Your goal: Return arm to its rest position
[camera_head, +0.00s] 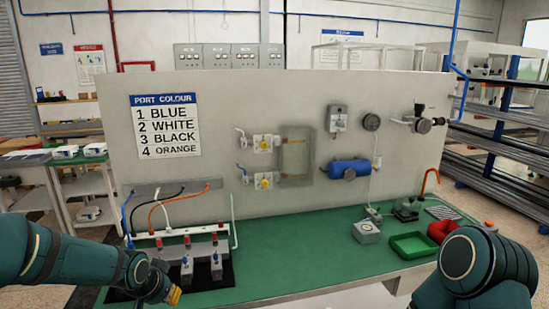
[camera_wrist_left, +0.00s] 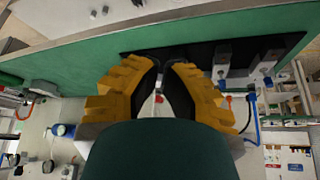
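My left arm comes in from the left in the head view, dark teal. Its gripper (camera_head: 172,294) is low over the front of the bench, near the black mat with the valve blocks. In the left wrist view the gripper (camera_wrist_left: 165,66) shows two yellow fingers with black inner pads. A gap lies between them and nothing is held. My right arm (camera_head: 480,268) shows only as a bent teal link at the lower right of the head view. Its gripper is out of view.
The green bench (camera_head: 300,258) has a clear middle. Blue, black, white and orange hoses hang above the valve blocks (camera_head: 187,266). A grey box (camera_head: 366,232), a green tray (camera_head: 412,246) and a red bin (camera_head: 440,231) stand at the right. An upright panel (camera_head: 230,110) closes the back.

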